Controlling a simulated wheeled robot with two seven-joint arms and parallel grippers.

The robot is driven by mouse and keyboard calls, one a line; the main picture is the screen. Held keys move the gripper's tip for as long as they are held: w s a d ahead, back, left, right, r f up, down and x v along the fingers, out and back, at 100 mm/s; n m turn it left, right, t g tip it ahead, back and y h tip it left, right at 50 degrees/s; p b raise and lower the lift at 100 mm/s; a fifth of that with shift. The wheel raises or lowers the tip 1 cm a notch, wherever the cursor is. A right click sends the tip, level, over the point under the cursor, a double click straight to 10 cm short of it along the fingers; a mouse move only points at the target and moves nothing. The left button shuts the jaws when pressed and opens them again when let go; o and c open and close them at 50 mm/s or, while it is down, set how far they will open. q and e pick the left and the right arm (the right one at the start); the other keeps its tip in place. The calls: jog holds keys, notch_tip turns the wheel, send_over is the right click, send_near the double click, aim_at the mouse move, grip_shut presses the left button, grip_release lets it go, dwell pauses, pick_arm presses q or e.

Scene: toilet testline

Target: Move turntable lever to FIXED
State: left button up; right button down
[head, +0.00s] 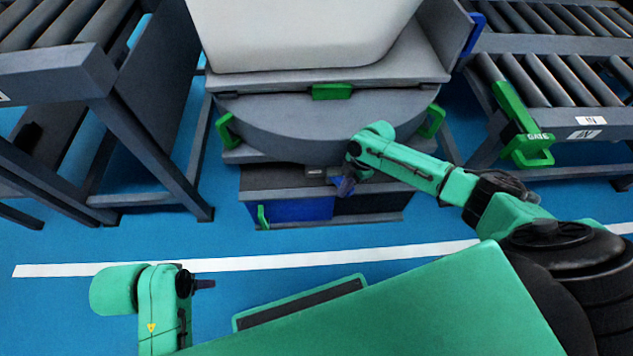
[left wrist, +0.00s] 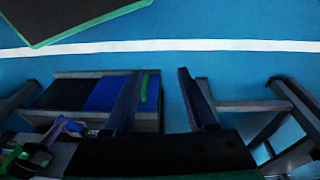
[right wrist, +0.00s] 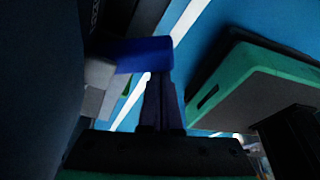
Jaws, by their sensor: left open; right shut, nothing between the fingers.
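The turntable (head: 300,125) is a grey rounded platform under a large white body. A small dark fitting with a pale label (head: 316,171) sits under its front edge. My right gripper (head: 344,186) is shut and empty there, just right of the label. In the right wrist view its fingertips (right wrist: 156,80) are together, close below a blue bar (right wrist: 138,52) that looks like the lever, beside grey blocks. I cannot tell whether they touch it. The lever's setting is not readable. My left gripper (left wrist: 158,80) is open and empty, seen in the left wrist view, away from the turntable.
Below the turntable is a low box with a blue panel (head: 301,209) and a green handle (head: 262,217). Roller conveyors stand left (head: 60,65) and right (head: 560,75). A green GATE bracket (head: 522,135) hangs at right. The blue floor in front is clear.

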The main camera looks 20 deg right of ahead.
pick_arm(q)
jog(key=shift+r, duration=0.1)
pick_arm(e)
jog(key=shift+d, duration=0.15)
pick_arm(q)
notch_tip(320, 180, down, 13)
jog(key=a+p, duration=0.2)
jog(key=p, duration=0.3)
jog(key=shift+s+y, duration=0.3)
pick_arm(e)
notch_tip(320, 180, up, 9)
jog(key=shift+a+r, duration=0.2)
jog(key=shift+a, duration=0.25)
pick_arm(q)
jog(key=shift+a, duration=0.1)
pick_arm(e)
jog(key=shift+s, duration=0.15)
